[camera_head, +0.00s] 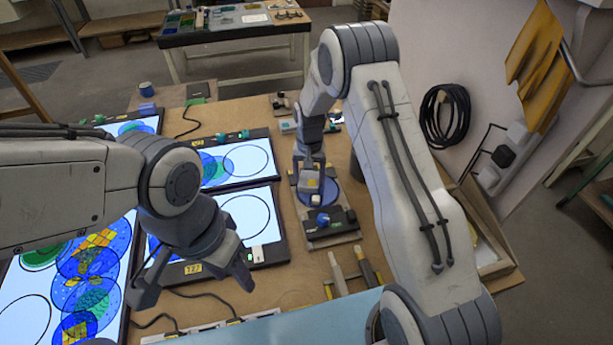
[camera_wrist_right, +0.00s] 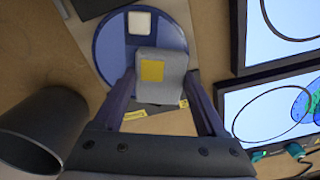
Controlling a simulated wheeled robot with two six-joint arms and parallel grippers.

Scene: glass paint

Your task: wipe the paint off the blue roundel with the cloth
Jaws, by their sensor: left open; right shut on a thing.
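The blue roundel (camera_head: 332,192) lies flat on a board at the middle of the bench. It also shows in the right wrist view (camera_wrist_right: 108,45), with a pale square patch (camera_wrist_right: 140,22) on it. My right gripper (camera_wrist_right: 165,98) is shut on a grey pad with a yellow square, which I take to be the cloth (camera_wrist_right: 172,91). The cloth is over the roundel's near edge; I cannot tell whether it touches. The gripper and cloth hide part of the roundel. My left gripper (camera_head: 192,284) is open and empty, over the near light panel.
Light panels (camera_head: 250,215) with painted discs fill the left side. A dark cylinder (camera_wrist_right: 35,130) stands beside my right gripper. A device with a blue knob (camera_head: 323,219) and hand tools (camera_head: 338,272) lie nearer. An open wooden box (camera_head: 490,245) is at right.

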